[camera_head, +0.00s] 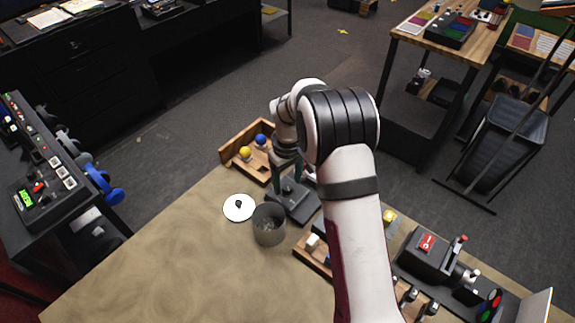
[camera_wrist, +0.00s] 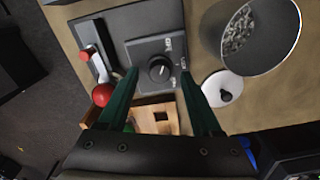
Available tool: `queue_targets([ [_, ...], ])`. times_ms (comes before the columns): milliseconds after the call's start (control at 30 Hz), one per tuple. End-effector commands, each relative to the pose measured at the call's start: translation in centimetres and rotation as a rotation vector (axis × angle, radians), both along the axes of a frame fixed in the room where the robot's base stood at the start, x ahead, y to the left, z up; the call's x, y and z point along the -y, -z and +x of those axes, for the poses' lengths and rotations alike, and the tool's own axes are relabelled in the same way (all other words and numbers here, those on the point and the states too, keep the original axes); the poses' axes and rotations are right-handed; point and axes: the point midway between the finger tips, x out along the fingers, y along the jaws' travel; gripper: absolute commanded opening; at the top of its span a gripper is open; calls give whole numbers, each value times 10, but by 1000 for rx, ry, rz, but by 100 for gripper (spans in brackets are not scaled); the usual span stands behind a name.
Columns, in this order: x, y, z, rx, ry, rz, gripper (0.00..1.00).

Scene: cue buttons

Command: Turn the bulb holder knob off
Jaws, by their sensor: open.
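A black round knob (camera_wrist: 160,69) with a light pointer mark sits on a dark square panel (camera_wrist: 150,22) in the wrist view. Small white labels are printed on the panel beside the knob. In the head view the dark base (camera_head: 295,208) shows below my gripper, and the knob is mostly hidden there. My gripper (camera_wrist: 158,76) is open, with one green finger on each side of the knob and a gap on both sides. In the head view my gripper (camera_head: 287,178) points down over the base. I cannot tell a bulb.
A grey pot (camera_head: 268,226) and a white lid (camera_head: 232,213) stand close to the base. A red-ball lever (camera_wrist: 103,95) is beside the panel. More devices (camera_head: 428,250) stand right; the table's front left is clear.

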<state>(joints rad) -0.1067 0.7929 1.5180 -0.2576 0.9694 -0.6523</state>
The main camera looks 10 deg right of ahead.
Motion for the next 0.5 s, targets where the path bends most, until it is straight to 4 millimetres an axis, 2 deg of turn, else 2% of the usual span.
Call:
queue_targets([
  [300,0,-96,1,7,0,0,66],
  [400,0,-120,0,4,0,0,66],
  [500,0,-136,0,3,-1,1,66],
])
